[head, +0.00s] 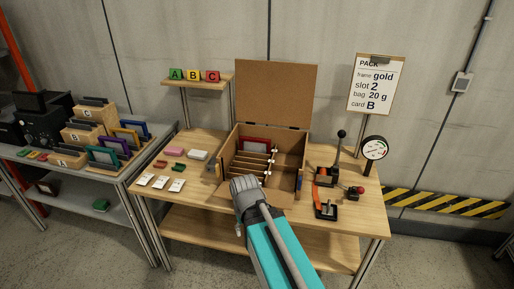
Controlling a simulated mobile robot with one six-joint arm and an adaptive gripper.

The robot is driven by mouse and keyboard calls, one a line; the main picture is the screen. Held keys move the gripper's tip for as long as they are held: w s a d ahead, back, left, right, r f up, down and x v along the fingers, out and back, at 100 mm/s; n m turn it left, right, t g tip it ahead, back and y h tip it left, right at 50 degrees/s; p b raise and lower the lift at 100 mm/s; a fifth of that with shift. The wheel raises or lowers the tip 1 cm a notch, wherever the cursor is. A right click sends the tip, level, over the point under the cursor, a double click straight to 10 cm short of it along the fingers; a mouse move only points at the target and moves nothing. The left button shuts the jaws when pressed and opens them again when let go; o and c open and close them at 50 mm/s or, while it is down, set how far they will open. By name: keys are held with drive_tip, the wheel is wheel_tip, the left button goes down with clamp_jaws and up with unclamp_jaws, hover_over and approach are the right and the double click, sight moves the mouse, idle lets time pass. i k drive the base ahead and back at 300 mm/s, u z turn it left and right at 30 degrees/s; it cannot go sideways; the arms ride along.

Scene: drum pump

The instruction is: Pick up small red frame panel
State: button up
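A red-framed panel (256,144) stands at the back of the open cardboard box (300,165) on the wooden table. Its lower part is hidden behind the box's slot dividers. My gripper (242,184) is at the front left of the box, at the end of my teal and grey arm. It is in front of the panel and apart from it in the picture. Its fingers are hidden by the wrist, so I cannot tell whether they are open or shut.
Small cards and coloured blocks lie left of the box; a lever device (327,175) and a gauge (374,149) stand right. A sign (376,85) reads frame gold, slot 2, bag 20 g, card B. Coloured frames (124,136) stand on the left grey table.

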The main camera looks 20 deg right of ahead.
sight(262, 146)
drive_tip(key=z, duration=0.05)
drive_tip(key=i, duration=0.9)
drive_tip(key=u, duration=0.1)
